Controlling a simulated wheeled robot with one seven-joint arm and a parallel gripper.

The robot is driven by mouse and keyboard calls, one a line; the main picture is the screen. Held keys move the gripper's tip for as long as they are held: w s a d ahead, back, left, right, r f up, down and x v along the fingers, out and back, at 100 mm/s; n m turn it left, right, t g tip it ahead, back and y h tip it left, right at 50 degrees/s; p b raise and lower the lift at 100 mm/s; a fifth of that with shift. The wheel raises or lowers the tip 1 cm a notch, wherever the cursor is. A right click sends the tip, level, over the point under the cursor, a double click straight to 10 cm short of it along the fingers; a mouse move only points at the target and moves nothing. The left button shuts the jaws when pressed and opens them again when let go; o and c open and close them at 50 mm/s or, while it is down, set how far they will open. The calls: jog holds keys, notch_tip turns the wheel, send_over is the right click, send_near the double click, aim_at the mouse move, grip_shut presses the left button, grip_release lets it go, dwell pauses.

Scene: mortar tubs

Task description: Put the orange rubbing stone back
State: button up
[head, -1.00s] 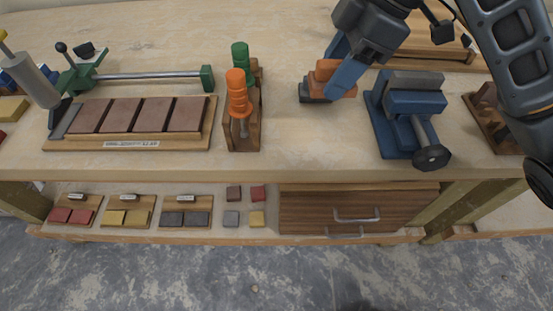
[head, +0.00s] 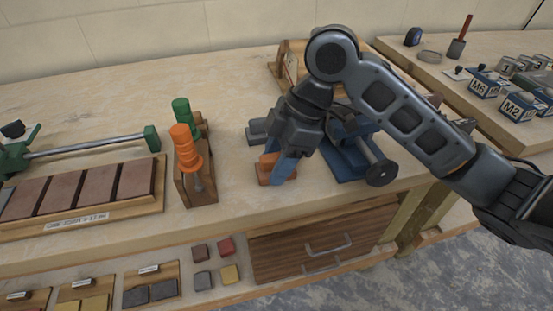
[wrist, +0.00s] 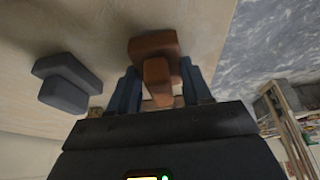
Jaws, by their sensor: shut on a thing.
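The orange rubbing stone (head: 267,170) is a block with a raised grip, near the front edge of the bench. It also shows in the wrist view (wrist: 153,45), with its grip between the blue fingers. My gripper (head: 284,168) is shut on it from above. I cannot tell whether its base touches the bench. A grey rubbing stone (head: 257,131) of similar shape sits on the bench behind it, apart from it. The grey one is at the left in the wrist view (wrist: 66,82).
A blue vise (head: 345,155) stands close to the right of my gripper. A wooden rack (head: 197,180) with green-handled and orange-handled tools stands to the left. A board of brown slabs (head: 80,210) lies further left. Below are a drawer (head: 320,240) and small coloured blocks (head: 213,262).

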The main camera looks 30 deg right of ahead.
jog(key=o, duration=1)
jog(key=shift+f, duration=0.1)
jog(key=shift+r, duration=0.3)
jog(key=v, duration=1.1)
jog(key=shift+s+d+r+p, duration=0.1)
jog(key=shift+d+r+p, duration=0.05)
jog(key=shift+r+p, duration=0.2)
